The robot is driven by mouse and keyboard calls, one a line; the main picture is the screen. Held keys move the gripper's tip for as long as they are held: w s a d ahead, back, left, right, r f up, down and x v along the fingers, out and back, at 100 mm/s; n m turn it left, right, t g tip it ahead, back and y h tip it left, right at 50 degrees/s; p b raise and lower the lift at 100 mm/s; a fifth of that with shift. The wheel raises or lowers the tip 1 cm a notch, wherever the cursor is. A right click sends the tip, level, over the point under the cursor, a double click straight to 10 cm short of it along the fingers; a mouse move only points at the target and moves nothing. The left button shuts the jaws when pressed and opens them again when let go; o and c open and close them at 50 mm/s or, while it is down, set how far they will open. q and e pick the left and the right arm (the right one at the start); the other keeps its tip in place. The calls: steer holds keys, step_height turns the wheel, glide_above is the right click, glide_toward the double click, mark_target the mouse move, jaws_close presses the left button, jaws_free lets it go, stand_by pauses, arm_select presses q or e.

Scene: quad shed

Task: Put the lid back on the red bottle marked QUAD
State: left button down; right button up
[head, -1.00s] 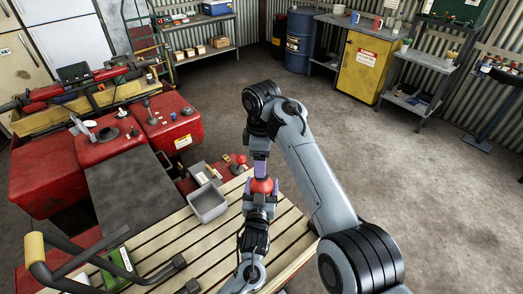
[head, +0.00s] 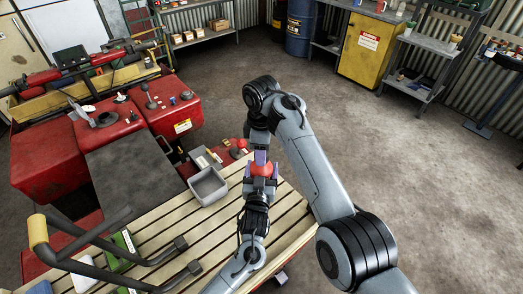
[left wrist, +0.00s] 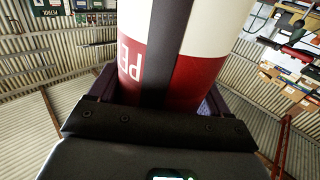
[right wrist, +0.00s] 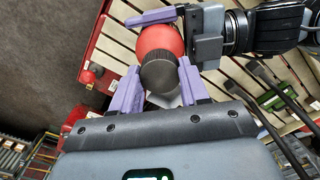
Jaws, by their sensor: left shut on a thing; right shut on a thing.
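The red bottle (right wrist: 158,38) is gripped by my left gripper (head: 262,172), whose purple fingers lie on both sides of it. In the left wrist view the bottle (left wrist: 200,85) fills the middle, with red and white bands, a dark stripe and upside-down lettering of which "PE" shows; QUAD is not seen. The dark grey lid (right wrist: 160,74) is between the fingers of my right gripper (right wrist: 158,88), shut on it. The lid meets the red top of the bottle in the right wrist view; whether it is seated is hidden. In the head view the right gripper is directly above the bottle.
A slatted wooden bench (head: 185,232) lies below the grippers. A grey tray (head: 208,187) stands left of the bottle. Black tube handles (head: 110,262) and a green box (head: 122,245) lie at the lower left. A red quad (head: 45,165) stands at the left. Bare floor lies to the right.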

steer(key=shift+c, duration=0.9)
steer(key=m, duration=0.3)
steer(key=o, duration=1.2)
steer(key=shift+c, duration=0.2)
steer(key=shift+r, duration=2.25)
steer(key=shift+c, duration=0.4)
